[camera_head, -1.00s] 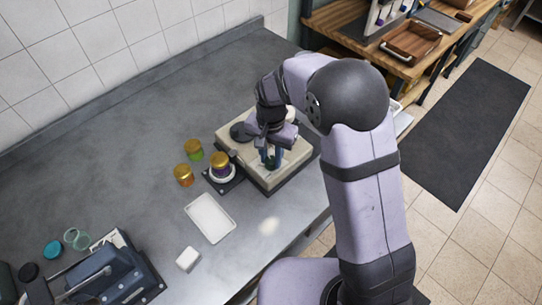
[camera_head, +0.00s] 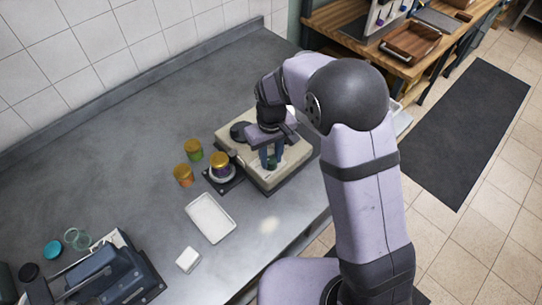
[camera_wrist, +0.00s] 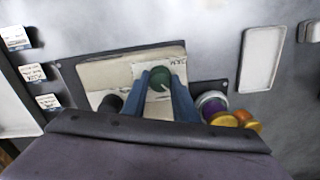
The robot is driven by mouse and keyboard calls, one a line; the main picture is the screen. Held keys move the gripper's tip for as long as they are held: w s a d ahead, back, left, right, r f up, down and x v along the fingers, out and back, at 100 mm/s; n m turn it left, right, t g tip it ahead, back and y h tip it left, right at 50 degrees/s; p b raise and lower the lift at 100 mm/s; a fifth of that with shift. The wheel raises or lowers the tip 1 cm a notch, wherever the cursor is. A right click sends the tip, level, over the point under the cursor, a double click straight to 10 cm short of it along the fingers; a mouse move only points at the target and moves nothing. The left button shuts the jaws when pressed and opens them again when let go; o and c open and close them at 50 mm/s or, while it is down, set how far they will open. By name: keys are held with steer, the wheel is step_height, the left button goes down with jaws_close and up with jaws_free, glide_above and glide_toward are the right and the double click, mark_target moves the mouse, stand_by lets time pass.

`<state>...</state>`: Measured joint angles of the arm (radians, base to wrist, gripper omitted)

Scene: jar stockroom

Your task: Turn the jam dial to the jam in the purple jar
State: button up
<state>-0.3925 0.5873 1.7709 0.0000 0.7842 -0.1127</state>
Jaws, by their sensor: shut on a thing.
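The dial (camera_wrist: 159,76) is a dark green round knob with a pale pointer line, on a cream machine (camera_head: 232,139). A white card (camera_wrist: 177,66) with dark lettering, seemingly "JAM", lies beside it. My gripper (camera_head: 270,162) points down, its blue fingers on either side of the knob and shut on it, also in the wrist view (camera_wrist: 161,84). The purple jar (camera_head: 220,171) has a gold lid and stands upright on a black-based stand left of the machine. It also shows in the wrist view (camera_wrist: 215,106), right of the fingers. Other dial markings are unreadable.
A green jar (camera_head: 194,154) and an orange jar (camera_head: 183,180), both gold-lidded, stand left of the purple one. A white tray (camera_head: 190,206) and a white block (camera_head: 188,259) lie nearer. A dark blue device (camera_head: 95,276) stands at lower left. The back counter is clear.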

mark_target(271, 159)
steer(key=shift+w+n, duration=0.1)
steer(key=shift+n, duration=0.8)
steer(key=o, duration=1.1)
steer(key=shift+c, duration=0.2)
steer(key=shift+r, duration=0.15)
steer(key=shift+r+b, duration=1.15)
steer(key=shift+r, duration=2.45)
